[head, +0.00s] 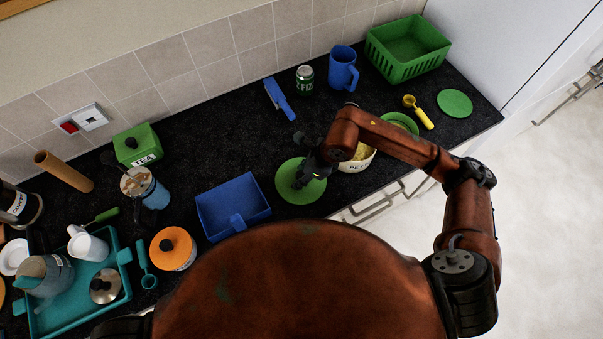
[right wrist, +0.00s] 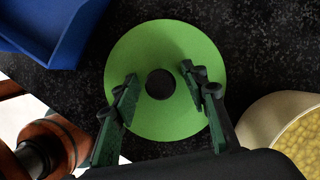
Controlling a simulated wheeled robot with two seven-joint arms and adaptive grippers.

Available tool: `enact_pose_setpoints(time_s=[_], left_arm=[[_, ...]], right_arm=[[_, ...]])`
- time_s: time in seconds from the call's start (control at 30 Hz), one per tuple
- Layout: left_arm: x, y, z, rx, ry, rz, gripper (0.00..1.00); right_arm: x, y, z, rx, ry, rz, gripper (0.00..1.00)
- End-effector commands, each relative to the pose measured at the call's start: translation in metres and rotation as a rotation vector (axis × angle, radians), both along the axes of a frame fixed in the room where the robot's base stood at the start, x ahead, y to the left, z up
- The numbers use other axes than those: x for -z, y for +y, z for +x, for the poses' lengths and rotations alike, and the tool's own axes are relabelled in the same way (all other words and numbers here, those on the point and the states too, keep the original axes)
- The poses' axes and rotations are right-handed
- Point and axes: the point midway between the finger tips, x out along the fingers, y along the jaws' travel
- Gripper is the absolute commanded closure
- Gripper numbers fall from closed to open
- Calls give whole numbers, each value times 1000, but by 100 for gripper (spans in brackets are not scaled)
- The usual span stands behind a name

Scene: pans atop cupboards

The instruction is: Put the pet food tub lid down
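The pet food tub lid, a flat green disc with a black knob, appears to lie on the dark worktop (head: 301,195); it fills the middle of the right wrist view (right wrist: 165,45). My right gripper (head: 300,180) is over the lid. In the right wrist view its fingers (right wrist: 160,82) are apart, one on each side of the knob, with a visible gap to it on both sides. The cream pet food tub (head: 355,166) stands open just right of the lid, with yellowish food showing (right wrist: 305,140). My left gripper is out of view.
A blue tray (head: 232,205) lies left of the lid. A green plate (head: 403,122), a yellow scoop (head: 420,113), a green disc (head: 455,103) and a green basket (head: 408,65) are to the right. Bare worktop lies behind the lid. The worktop's front edge is close to the lid.

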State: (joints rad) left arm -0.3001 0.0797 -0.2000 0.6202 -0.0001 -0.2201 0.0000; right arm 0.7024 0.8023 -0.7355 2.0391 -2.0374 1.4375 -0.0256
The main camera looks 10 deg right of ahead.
Motion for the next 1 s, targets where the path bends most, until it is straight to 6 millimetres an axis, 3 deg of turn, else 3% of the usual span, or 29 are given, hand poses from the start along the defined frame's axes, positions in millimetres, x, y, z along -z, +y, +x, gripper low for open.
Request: enact_pose_setpoints(time_s=[0.37,0.8,1.0], left_arm=[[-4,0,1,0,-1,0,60],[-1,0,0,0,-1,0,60],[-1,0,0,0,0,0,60]], right_arm=[[-9,-2,0,0,-2,0,59],[-88,-32,-14,1,-4,-2,59],[-110,-40,-18,1,-2,-1,59]])
